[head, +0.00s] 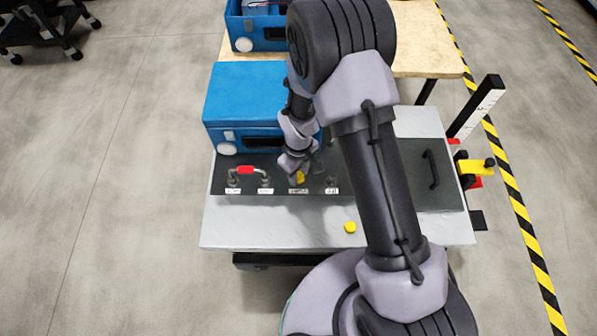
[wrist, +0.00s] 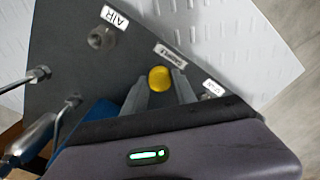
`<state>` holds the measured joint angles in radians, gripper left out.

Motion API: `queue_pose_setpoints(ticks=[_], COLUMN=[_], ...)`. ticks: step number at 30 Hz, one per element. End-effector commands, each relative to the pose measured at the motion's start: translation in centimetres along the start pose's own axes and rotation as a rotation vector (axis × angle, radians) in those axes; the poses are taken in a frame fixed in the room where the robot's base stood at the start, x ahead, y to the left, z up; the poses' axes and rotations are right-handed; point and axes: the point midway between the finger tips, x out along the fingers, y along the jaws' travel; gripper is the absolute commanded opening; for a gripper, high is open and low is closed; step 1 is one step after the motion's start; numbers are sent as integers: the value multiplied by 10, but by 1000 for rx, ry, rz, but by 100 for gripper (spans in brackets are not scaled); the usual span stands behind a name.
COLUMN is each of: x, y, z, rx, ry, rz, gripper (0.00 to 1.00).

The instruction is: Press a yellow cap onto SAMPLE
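My gripper (wrist: 161,85) is at the SAMPLE label (wrist: 170,55) on the dark panel (wrist: 60,55). Its two fingers stand on either side of a yellow cap (wrist: 159,79) and look closed on it. In the head view, my gripper (head: 298,170) is over the panel's front with this yellow cap (head: 300,177) at its tip. The SAMPLE port is hidden under the cap and fingers, so I cannot tell whether the cap touches it. A second yellow cap (head: 350,227) lies on the light tabletop in front of the panel.
A bare AIR port (wrist: 101,38) is beside SAMPLE. A red-handled metal tube (head: 246,170) joins the two left ports. A blue case (head: 245,95) stands behind the panel. A black handle (head: 431,169) and a yellow-and-red device (head: 476,167) are to the right. The front tabletop is mostly clear.

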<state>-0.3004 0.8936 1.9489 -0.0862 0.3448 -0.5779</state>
Motion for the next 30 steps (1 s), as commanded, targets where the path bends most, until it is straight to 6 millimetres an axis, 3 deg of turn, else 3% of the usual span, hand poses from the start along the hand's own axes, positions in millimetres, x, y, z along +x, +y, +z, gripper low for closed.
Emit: queue_pose_setpoints(ticks=[1,3,14,17,24,30], x=[0,0,-8,-31,-113,-161], y=[0,0,0,0,0,0], z=[0,0,0,-1,-1,0], rx=[0,0,0,0,0,0], ry=[0,0,0,2,3,1], rz=[0,0,0,1,2,1], gripper=[44,56,56,56,56,56])
